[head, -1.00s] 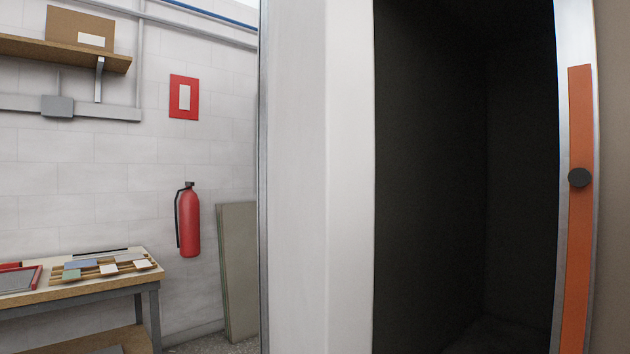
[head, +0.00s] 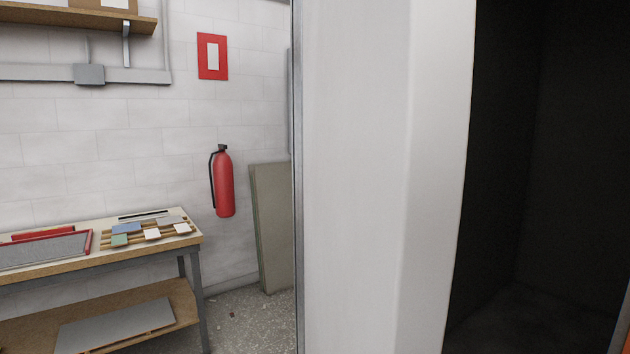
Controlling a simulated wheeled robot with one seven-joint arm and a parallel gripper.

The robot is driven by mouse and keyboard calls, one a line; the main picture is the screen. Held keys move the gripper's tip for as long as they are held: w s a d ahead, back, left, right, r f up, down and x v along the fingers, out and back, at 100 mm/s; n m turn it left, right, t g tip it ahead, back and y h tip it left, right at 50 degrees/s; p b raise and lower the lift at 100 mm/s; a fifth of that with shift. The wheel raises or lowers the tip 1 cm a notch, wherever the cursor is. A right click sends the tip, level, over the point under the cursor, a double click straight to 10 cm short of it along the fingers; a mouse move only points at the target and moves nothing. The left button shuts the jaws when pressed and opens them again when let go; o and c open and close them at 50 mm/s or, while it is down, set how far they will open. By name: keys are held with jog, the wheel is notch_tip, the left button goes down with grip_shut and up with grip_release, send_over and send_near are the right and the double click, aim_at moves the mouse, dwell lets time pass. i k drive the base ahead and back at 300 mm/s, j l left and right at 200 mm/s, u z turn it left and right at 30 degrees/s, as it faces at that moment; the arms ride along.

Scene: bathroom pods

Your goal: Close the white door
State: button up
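A tall white panel (head: 395,180) stands upright in the middle of the head view, close to me, with a metal edge along its left side. I cannot tell whether it is the white door or the pod's wall. Right of it is a dark, open pod doorway (head: 545,170). A sliver of an orange strip (head: 627,338) shows at the bottom right corner. No handle is visible now. My gripper is not in view.
On the left a workbench (head: 100,262) holds tile samples and a red-framed tray. A red fire extinguisher (head: 223,183) hangs on the white block wall. Grey boards (head: 271,225) lean beside the panel. Some speckled floor (head: 245,320) is clear between bench and panel.

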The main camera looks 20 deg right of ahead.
aim_at(387, 84)
jog(key=i+j+u, duration=0.1)
jog(key=j, duration=0.3)
jog(key=i+j+u, duration=0.1)
jog(key=j, duration=0.3)
jog(key=i+j, duration=0.15)
jog(key=j, duration=0.2)
jog(key=i+j+u, duration=0.15)
jog(key=j, duration=0.25)
